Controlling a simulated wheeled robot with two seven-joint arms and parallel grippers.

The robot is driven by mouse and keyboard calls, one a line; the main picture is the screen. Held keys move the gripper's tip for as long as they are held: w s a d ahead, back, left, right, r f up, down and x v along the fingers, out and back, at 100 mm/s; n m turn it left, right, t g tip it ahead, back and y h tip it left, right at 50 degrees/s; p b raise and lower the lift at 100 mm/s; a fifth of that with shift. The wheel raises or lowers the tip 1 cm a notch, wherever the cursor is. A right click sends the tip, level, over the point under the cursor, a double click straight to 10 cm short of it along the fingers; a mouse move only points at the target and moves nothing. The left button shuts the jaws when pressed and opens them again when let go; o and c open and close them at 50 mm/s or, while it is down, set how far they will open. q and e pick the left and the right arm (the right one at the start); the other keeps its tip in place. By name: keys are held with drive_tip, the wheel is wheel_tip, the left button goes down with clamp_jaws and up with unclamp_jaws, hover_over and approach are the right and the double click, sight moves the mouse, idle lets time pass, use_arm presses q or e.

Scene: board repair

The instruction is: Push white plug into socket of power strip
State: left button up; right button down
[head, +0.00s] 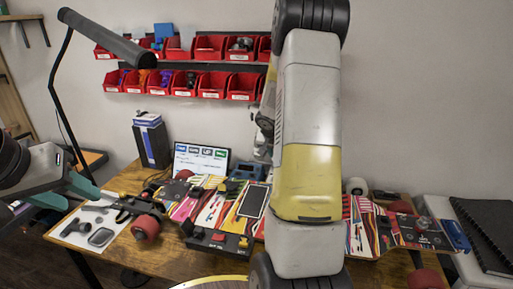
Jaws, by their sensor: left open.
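A dark, strip-like object with a red part (218,238) lies at the table's front edge, just left of my right arm; it may be the power strip, but I cannot make out its sockets. I cannot pick out the white plug. My left gripper (80,199) is at the far left with its two teal fingers apart, empty, in front of the table's left end and away from the strip-like object. My right arm fills the middle of the view and hides part of the table; its gripper does not show.
Colourful skateboard decks (212,208) lie across the wooden table (150,262). A tool mat (92,229), a red wheel (146,227) and a black lamp (105,38) are at the left. A small screen (201,159) stands behind. Red bins (210,47) hang on the wall.

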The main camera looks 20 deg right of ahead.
drive_tip(key=shift+f, duration=2.85)
drive_tip(key=shift+f, duration=1.7)
idle(1.1)
drive_tip(key=c, duration=0.9)
unclamp_jaws()
drive_tip(key=shift+r, duration=0.35)
drive_tip(key=shift+r, duration=1.15)
